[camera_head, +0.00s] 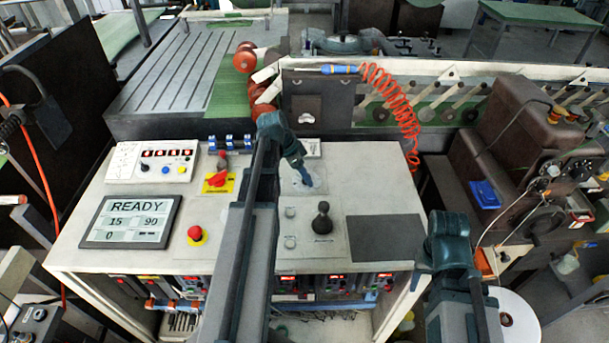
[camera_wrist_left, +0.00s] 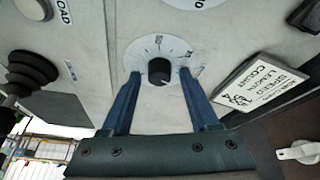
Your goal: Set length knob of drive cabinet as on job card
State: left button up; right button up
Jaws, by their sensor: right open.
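The black length knob (camera_wrist_left: 159,71) sits on a round white dial (camera_wrist_left: 172,46) with marks, on the cabinet's pale top. My left gripper (camera_wrist_left: 160,74) is open, with a blue finger on each side of the knob and gaps visible between. In the head view my left gripper (camera_head: 308,184) points down at the dial and hides the knob. The job card (camera_wrist_left: 262,86) stands to the right in the wrist view; its words speed, length and count show, but its figures are hard to read. My right gripper (camera_head: 449,242) is open and empty beyond the cabinet's right side.
A black joystick (camera_head: 322,218) stands near the left gripper. A display (camera_head: 130,221) reads READY, 15, 90 and 0. A red stop button (camera_head: 195,233) and a red lever (camera_head: 218,180) are further left. A dark flat pad (camera_head: 385,238) lies at right. A coiled red hose (camera_head: 395,98) hangs behind.

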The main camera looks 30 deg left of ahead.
pick_arm(q)
grip_shut()
jog(key=n+y, duration=0.1)
jog(key=n, duration=0.1)
jog(key=n+t, duration=0.1)
jog(key=n, duration=0.2)
jog(key=shift+s+d+y, duration=0.2)
jog(key=shift+y, duration=0.2)
jog(key=n+y, duration=0.1)
jog(key=n, duration=0.2)
jog(key=n+y, duration=0.1)
jog(key=n, duration=0.2)
jog(key=shift+d+n+y, duration=0.15)
jog(key=shift+n+y, duration=0.15)
jog(key=shift+n, duration=0.1)
jog(key=n+y, duration=0.1)
jog(key=n, duration=0.2)
jog(key=n+g+y, duration=0.1)
jog(key=n, duration=0.2)
jog(key=shift+w+d, duration=0.1)
jog(key=shift+w, duration=0.1)
jog(key=n+g, duration=0.1)
jog(key=n, duration=0.2)
jog(key=n+g+y, duration=0.1)
jog(key=n, duration=0.1)
jog(key=shift+d+n, duration=0.1)
jog(key=shift+n, duration=0.3)
